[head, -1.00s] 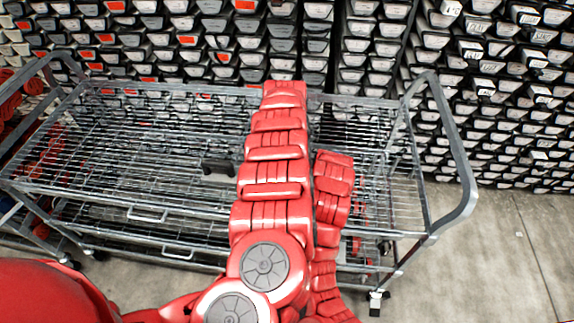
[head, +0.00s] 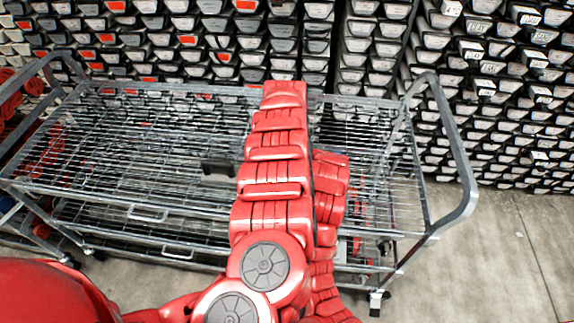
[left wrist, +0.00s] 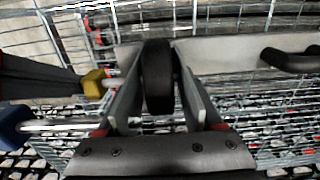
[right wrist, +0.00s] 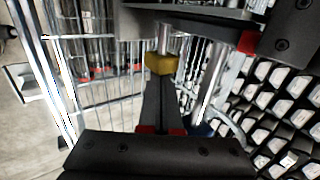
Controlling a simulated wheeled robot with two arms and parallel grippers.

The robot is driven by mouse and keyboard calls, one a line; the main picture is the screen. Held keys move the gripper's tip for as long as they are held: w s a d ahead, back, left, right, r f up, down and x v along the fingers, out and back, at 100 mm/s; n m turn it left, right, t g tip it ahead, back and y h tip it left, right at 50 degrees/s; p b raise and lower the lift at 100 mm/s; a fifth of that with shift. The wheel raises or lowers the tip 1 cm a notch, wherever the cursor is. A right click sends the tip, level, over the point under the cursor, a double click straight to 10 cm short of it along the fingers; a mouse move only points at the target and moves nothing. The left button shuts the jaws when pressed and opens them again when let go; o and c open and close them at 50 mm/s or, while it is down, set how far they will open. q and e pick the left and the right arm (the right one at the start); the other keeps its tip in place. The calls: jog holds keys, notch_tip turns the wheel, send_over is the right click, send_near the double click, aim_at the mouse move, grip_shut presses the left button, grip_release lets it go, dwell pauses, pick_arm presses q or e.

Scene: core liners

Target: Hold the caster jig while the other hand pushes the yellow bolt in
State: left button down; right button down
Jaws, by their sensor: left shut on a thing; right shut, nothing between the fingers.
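My left gripper (left wrist: 157,100) is shut on the black wheel-like part of the caster jig (left wrist: 157,72), with a finger on each side of it. The yellow bolt (left wrist: 95,83) has a block-like yellow head and a silver shaft, left of the left fingers. In the right wrist view, the yellow bolt (right wrist: 161,63) is straight ahead of my right gripper (right wrist: 158,82). The right gripper is shut and empty, its tips at the yellow head; I cannot tell whether they touch. A blue-headed bolt (left wrist: 16,123) is nearby. In the head view my arms hide both grippers.
A wire-shelf cart (head: 150,212) stands in front of me, with a black piece (head: 218,167) on its top side. A dark curved handle (left wrist: 290,60) is right of the left fingers. Racks of core boxes (head: 490,90) stand behind. Bare floor (head: 500,250) is at right.

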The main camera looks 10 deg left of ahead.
pick_arm(q)
jog(key=shift+d, duration=0.1)
pick_arm(e)
jog(key=shift+d, duration=0.55)
jog(key=v, duration=0.7)
pick_arm(q)
grip_release()
jog(key=shift+r, duration=0.1)
